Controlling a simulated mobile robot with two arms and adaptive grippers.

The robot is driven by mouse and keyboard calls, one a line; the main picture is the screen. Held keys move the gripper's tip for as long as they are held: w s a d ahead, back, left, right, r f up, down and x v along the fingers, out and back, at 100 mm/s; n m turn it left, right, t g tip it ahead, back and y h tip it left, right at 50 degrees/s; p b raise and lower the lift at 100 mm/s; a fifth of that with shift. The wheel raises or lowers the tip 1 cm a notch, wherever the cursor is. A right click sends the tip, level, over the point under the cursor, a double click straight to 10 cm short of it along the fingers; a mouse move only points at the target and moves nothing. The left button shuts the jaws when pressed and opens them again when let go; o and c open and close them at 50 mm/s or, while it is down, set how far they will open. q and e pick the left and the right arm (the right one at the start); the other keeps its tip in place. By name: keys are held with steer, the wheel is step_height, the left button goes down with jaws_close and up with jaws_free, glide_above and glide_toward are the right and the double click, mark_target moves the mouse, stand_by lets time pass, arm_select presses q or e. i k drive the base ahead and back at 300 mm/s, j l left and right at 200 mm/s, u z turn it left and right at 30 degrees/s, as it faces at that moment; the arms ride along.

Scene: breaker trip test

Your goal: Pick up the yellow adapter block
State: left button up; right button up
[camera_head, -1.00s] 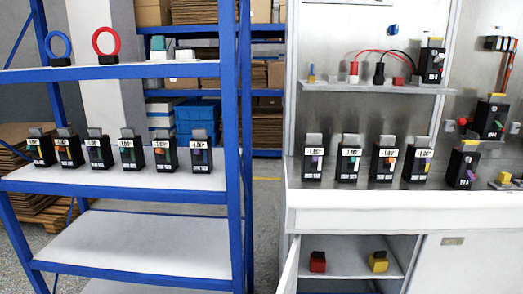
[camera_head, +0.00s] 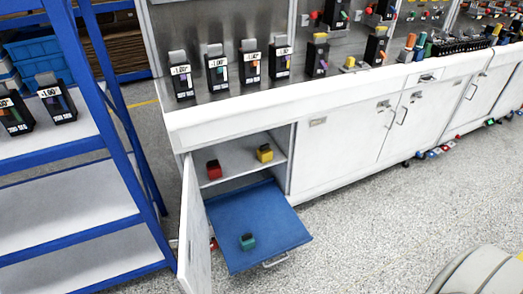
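A yellow adapter block (camera_head: 264,153) with a dark part on its top sits on the shelf inside the open cabinet, to the right of a red block (camera_head: 214,169). The two blocks stand apart. Another small yellow piece (camera_head: 352,63) lies on the bench top; I cannot tell its exact kind. Neither of my grippers shows in the head view.
The cabinet door (camera_head: 190,225) stands open on the left. Below the shelf, a blue drawer tray (camera_head: 255,215) is pulled out, with a green block (camera_head: 247,241) on it. A blue-framed rack (camera_head: 75,160) stands at left. Floor (camera_head: 370,225) in front is mostly clear.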

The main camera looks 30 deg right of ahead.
mark_target(265, 153)
steer(key=i+l, duration=0.1)
steer(key=l, duration=0.35)
steer(key=i+l, duration=0.1)
steer(key=l, duration=0.85)
steer(key=i+l, duration=0.15)
steer(key=l, duration=0.3)
